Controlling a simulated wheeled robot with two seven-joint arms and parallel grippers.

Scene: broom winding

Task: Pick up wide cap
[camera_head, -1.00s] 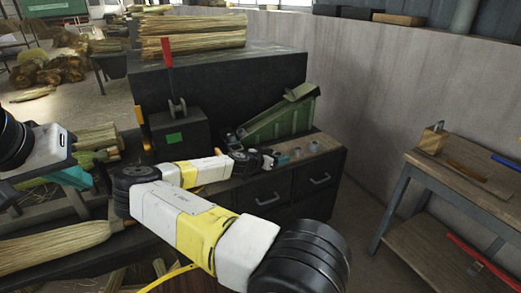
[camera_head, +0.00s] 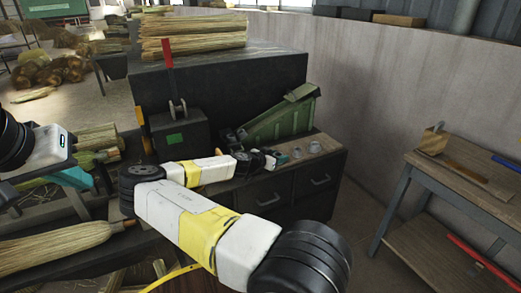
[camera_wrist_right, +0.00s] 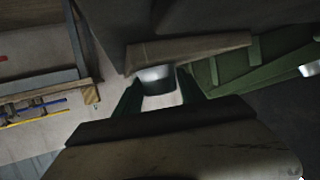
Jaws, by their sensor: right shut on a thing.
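My right gripper (camera_head: 277,159) is over the wooden top of the dark drawer cabinet, at the end of the white and yellow arm. In the right wrist view its two green fingers (camera_wrist_right: 160,97) are shut on a grey cap (camera_wrist_right: 157,82) with a bright top. Two more grey caps (camera_head: 296,153) (camera_head: 314,147) stand on the cabinet top just right of the gripper. I cannot tell their widths apart clearly. My left gripper (camera_head: 78,178), with teal fingers, is at the far left near a broom; its jaw opening is not clear.
A green sloped container (camera_head: 281,120) stands behind the caps on the dark cabinet (camera_head: 288,196). A black box with a red lever (camera_head: 180,135) is to the left. A wooden workbench (camera_head: 465,185) stands at the right, with clear floor between it and the cabinet.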

